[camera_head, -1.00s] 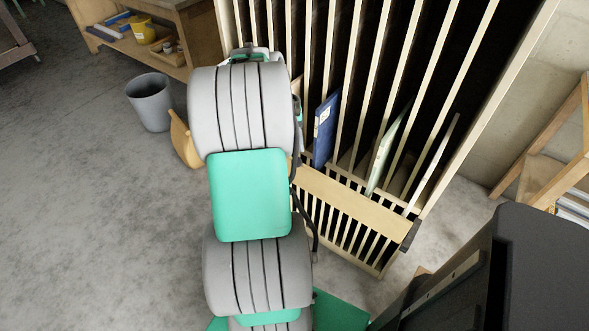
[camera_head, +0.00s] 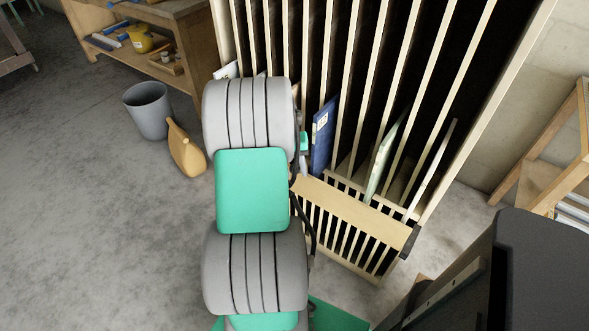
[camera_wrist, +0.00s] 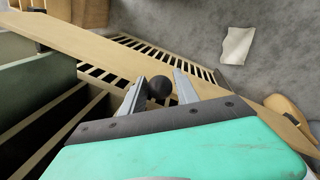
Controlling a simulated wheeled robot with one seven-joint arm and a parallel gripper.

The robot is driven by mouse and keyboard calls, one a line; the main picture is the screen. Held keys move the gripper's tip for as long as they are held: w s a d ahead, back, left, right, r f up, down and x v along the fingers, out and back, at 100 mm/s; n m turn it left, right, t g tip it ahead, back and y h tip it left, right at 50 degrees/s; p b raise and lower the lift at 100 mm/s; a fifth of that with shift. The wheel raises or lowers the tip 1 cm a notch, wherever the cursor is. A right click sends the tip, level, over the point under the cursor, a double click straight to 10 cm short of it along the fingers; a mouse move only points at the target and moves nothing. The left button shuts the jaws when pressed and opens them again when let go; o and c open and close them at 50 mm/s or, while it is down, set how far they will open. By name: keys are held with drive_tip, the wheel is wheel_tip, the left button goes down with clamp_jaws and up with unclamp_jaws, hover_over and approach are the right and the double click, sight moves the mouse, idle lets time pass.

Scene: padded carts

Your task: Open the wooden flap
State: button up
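The wooden flap (camera_head: 350,208) is a long pale board across the lower front of a tall slatted rack. In the wrist view the flap (camera_wrist: 85,42) runs diagonally from upper left to lower right. A dark round knob (camera_wrist: 159,88) shows in front of the board. My gripper (camera_wrist: 161,76) is open, with its two grey fingers spread on either side of the knob. I see gaps between the fingers and the knob; contact cannot be made out. In the head view my arm hides the gripper, the knob and the flap's left end.
The rack's slots hold a blue binder (camera_head: 322,135) and thin panels (camera_head: 385,155). A grey bin (camera_head: 148,110) and a tan jug-like object (camera_head: 185,150) stand on the floor at left. A paper sheet (camera_wrist: 237,45) lies on the floor. A dark bulky object (camera_head: 530,270) fills the lower right.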

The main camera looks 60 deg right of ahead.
clamp_jaws()
idle(1.0)
